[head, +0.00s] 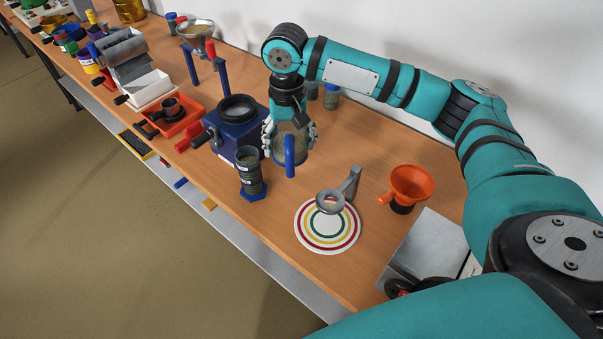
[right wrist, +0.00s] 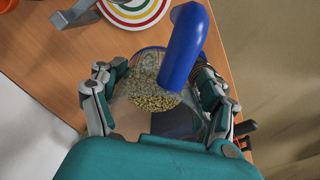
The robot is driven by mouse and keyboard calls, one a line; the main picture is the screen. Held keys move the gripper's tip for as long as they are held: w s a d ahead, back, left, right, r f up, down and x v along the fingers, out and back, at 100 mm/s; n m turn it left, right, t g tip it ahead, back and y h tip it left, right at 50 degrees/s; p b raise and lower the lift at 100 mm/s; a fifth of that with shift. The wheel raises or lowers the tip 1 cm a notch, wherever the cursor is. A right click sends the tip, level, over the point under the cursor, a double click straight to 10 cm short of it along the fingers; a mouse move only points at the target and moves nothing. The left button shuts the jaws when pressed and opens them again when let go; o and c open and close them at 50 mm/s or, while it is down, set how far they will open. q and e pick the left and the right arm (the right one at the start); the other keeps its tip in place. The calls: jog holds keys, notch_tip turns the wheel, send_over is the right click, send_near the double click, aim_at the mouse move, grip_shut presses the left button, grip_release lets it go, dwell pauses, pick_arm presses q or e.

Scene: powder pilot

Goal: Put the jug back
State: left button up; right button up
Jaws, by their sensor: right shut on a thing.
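The jug (head: 291,147) is clear with a blue handle, and it holds yellowish grains. My right gripper (head: 290,135) is shut around its body, one finger on each side. In the right wrist view the jug (right wrist: 152,97) sits between the fingers of my right gripper (right wrist: 160,105), and its blue handle (right wrist: 184,45) points away from my palm. Whether the jug touches the table cannot be told. In the head view it is just right of a dark blue machine with a round black top (head: 237,108). My left gripper is not in view.
A round mat with coloured rings (head: 328,245) lies to the right, under a grey ring stand (head: 331,201). An orange funnel (head: 411,183) stands beyond it. A clear cylinder on a blue foot (head: 250,178) stands close to the left, near the front edge.

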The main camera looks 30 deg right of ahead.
jog(key=w+d+f+m+b, duration=0.3)
jog(key=w+d+f+m, duration=0.15)
jog(key=w+d, duration=0.2)
jog(key=shift+n, duration=0.25)
jog(key=shift+d+f, duration=0.15)
jog(key=shift+f, duration=2.5)
jog(key=shift+d+f, duration=0.1)
jog(key=shift+f, duration=2.5)
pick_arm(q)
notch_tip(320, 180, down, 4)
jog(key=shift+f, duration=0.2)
pick_arm(e)
jog(key=o, duration=1.7)
jog(key=shift+f, duration=0.15)
jog(key=shift+o, duration=0.2)
